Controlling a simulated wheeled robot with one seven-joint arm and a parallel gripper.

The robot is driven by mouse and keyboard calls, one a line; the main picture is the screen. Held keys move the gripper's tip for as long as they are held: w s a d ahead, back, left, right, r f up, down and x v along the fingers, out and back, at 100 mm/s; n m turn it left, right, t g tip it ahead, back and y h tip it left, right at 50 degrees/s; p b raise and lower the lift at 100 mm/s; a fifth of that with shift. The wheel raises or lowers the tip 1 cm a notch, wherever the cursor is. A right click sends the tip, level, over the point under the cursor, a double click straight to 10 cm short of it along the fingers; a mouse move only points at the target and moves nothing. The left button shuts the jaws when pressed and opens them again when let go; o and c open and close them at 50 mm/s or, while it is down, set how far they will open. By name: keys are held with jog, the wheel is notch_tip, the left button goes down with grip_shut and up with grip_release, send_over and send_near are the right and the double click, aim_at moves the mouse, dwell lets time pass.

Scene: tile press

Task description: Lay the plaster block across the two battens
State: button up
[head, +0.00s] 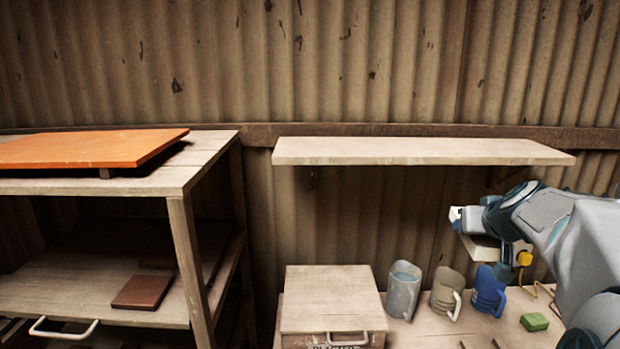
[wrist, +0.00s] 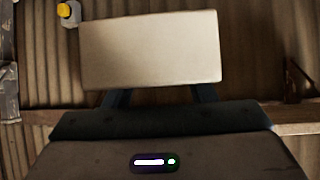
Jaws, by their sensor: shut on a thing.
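The plaster block is a pale, flat rectangular slab (wrist: 150,50) filling the upper middle of the wrist view. My gripper (wrist: 160,94) is shut on its near edge, with the two dark fingers partly hidden behind it. In the head view my gripper (head: 484,222) is at the right, above the bench and below the wall shelf, with the pale block (head: 482,248) partly hidden by it. I cannot make out two bare battens. A small support (head: 105,173) shows under the orange board (head: 90,148) on the left rack.
A wall shelf (head: 420,151) is bare on top. Below, a wooden box (head: 332,300), a grey jug (head: 403,290), a beige jug (head: 446,292), a blue jug (head: 488,291) and a green block (head: 534,322) stand on the bench. A brown tile (head: 142,291) lies on the left rack (head: 215,165).

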jog(key=shift+m+h, duration=0.7)
jog(key=shift+m, duration=0.2)
jog(key=w+a+f, duration=0.1)
jog(key=a+f, duration=0.5)
jog(key=f, duration=0.2)
jog(key=a+f, duration=0.6)
jog(key=f, duration=0.2)
jog(key=w+a+f, duration=0.1)
jog(key=a+f, duration=0.5)
jog(key=f, duration=0.3)
jog(key=shift+w+a+f, duration=0.1)
jog(key=shift+w+a, duration=0.2)
jog(key=shift+a, duration=0.1)
jog(key=shift+w+d, duration=0.1)
jog(key=shift+d+r, duration=0.15)
jog(key=shift+r, duration=0.05)
